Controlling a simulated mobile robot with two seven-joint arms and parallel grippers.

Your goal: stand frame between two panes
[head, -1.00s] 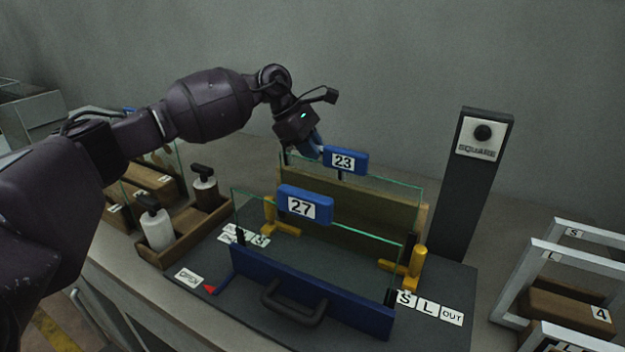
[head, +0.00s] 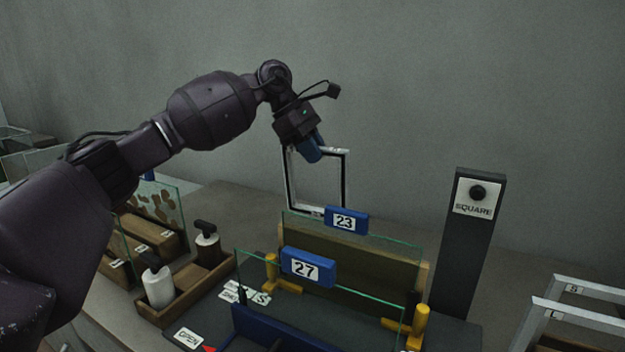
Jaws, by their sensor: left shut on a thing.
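My left gripper (head: 311,150) is shut on the top of a silver frame with a dark inner edge (head: 346,180). The frame hangs upright, and its lower edge shows just above and beside the blue tag 23. The pane tagged 23 (head: 395,240) stands at the back of the bench fixture, near a wooden board (head: 350,255). The pane tagged 27 (head: 365,300) stands in front, with a gap between the two panes. The frame appears behind or above pane 23; its exact depth is hard to tell. My right gripper is not in view.
Yellow stops (head: 418,325) flank the panes, and a blue front bar (head: 275,332) is partly cut off. A dark post marked SQUARE (head: 470,245) stands right. White frames (head: 575,320) are at far right. A wooden tray (head: 215,278) with bottles is left.

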